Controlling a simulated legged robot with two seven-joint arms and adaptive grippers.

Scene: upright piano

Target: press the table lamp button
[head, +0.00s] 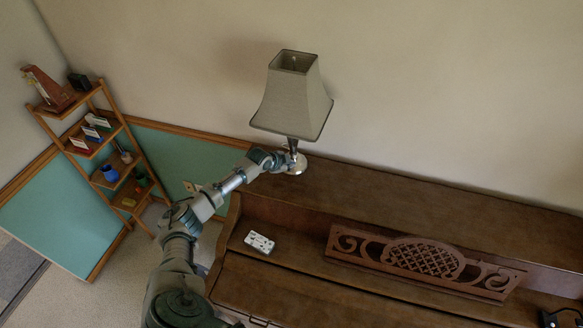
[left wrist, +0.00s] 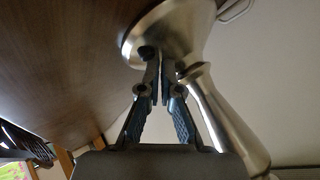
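The table lamp (head: 293,95) stands upright on the piano top, with a grey shade and a shiny metal stem and round base (head: 298,166). My left gripper (head: 285,160) is at the left side of the lamp's base. In the left wrist view the lamp's metal base (left wrist: 150,30) is right at the fingertips of my left gripper (left wrist: 160,58). The fingers are together with only a thin gap and hold nothing. A small dark round spot, maybe the button, shows at the left fingertip; I cannot tell whether they touch. My right gripper is not in view.
The brown upright piano (head: 420,205) fills the lower right, its top clear right of the lamp. A white object (head: 259,242) lies on its lower ledge beside the carved music stand (head: 420,260). A wooden shelf (head: 100,150) stands at left. A dark object (head: 562,317) is cut off at lower right.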

